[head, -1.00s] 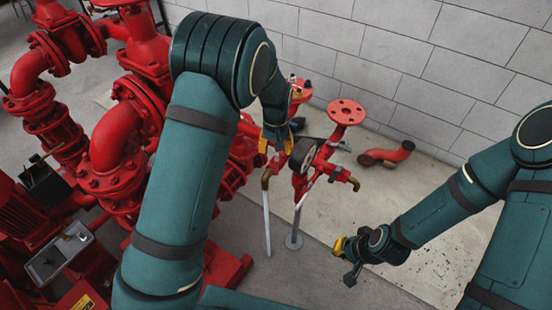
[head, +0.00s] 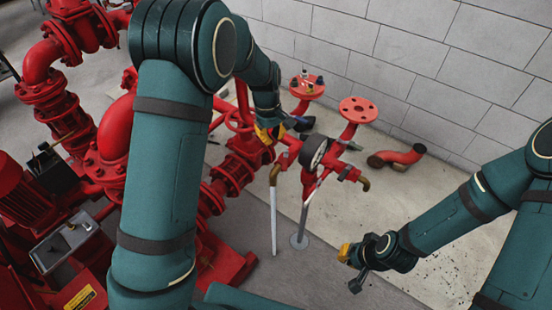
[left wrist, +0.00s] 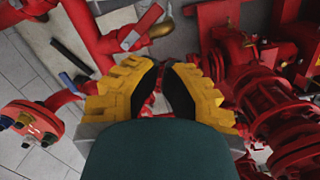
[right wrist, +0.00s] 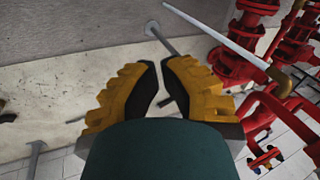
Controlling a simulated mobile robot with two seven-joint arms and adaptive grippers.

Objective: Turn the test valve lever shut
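The red test pipework has a round dial gauge (head: 313,153) on its front. In the left wrist view a silver lever (left wrist: 129,40) lies across a red pipe by a brass outlet (left wrist: 161,29). A dark blue lever (left wrist: 74,85) is lower left. I cannot tell which is the test valve lever. My left gripper (head: 268,137) is beside the pipework, left of the gauge; between its fingers (left wrist: 160,78) a gap shows and nothing is held. My right gripper (head: 347,268) hangs over the floor to the right, empty, with a gap between its fingertips (right wrist: 159,72).
Large red pumps and flanged pipes (head: 75,60) fill the left. A block wall (head: 420,60) stands behind. A red elbow pipe (head: 397,156) lies near the wall. The floor (head: 330,270) between the stand and my right arm is clear.

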